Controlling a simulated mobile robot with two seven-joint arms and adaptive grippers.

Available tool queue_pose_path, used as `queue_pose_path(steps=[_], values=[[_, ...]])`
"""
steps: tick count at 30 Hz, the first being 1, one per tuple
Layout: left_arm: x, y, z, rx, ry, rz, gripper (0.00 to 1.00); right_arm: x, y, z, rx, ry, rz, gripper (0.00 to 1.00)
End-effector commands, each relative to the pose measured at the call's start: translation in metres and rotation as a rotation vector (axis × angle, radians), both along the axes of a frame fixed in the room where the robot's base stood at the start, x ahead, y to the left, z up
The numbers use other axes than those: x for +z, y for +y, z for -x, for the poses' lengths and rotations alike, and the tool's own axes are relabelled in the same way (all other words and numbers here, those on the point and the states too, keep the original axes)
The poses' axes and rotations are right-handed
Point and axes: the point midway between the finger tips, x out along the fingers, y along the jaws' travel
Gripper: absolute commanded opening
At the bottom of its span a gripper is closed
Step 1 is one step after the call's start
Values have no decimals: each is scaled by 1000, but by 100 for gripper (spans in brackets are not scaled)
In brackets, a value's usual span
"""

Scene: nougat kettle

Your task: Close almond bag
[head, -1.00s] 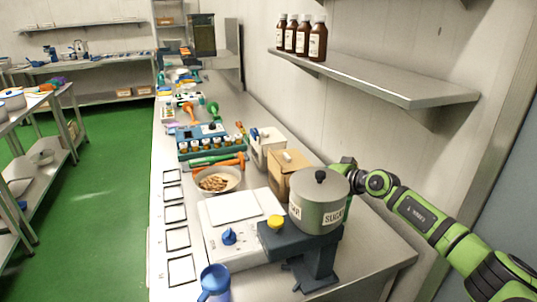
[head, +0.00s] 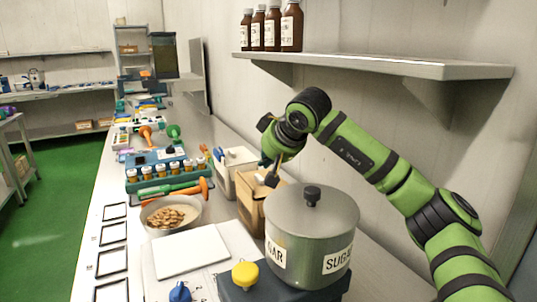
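The almond bag seems to be the brown paper bag (head: 248,207) just behind the sugar pot; its label is not readable and the pot hides its lower right side. My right gripper (head: 270,172) points down at the bag's top from behind, with dark fingers at or just above its upper edge. I cannot tell whether the fingers touch the bag or how far apart they are. A bowl of almonds (head: 172,214) stands left of the bag. My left gripper is not in view.
A lidded grey sugar pot (head: 312,240) stands close in front of the bag. A white container (head: 236,160) is behind it. A scale (head: 190,250) and a rack of small bottles (head: 160,173) lie left. A wall shelf (head: 370,66) with brown bottles overhangs the right side.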

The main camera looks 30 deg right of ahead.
Motion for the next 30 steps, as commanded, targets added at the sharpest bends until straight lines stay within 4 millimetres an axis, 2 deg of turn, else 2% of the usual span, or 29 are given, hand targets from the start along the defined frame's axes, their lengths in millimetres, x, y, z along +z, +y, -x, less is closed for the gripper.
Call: queue_pose_path(steps=[4, 10, 22, 27, 30], values=[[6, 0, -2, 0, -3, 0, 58, -19, 0, -18, 0, 4, -2, 0], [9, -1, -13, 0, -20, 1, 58, -32, 0, -32, 0, 0, -3, 0], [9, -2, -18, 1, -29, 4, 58, -35, 0, -35, 1, 0, -2, 0], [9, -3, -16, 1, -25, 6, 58, -49, 3, -35, -1, 2, -2, 0], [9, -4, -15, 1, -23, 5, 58, -50, 4, -35, -1, 3, -4, 0]])
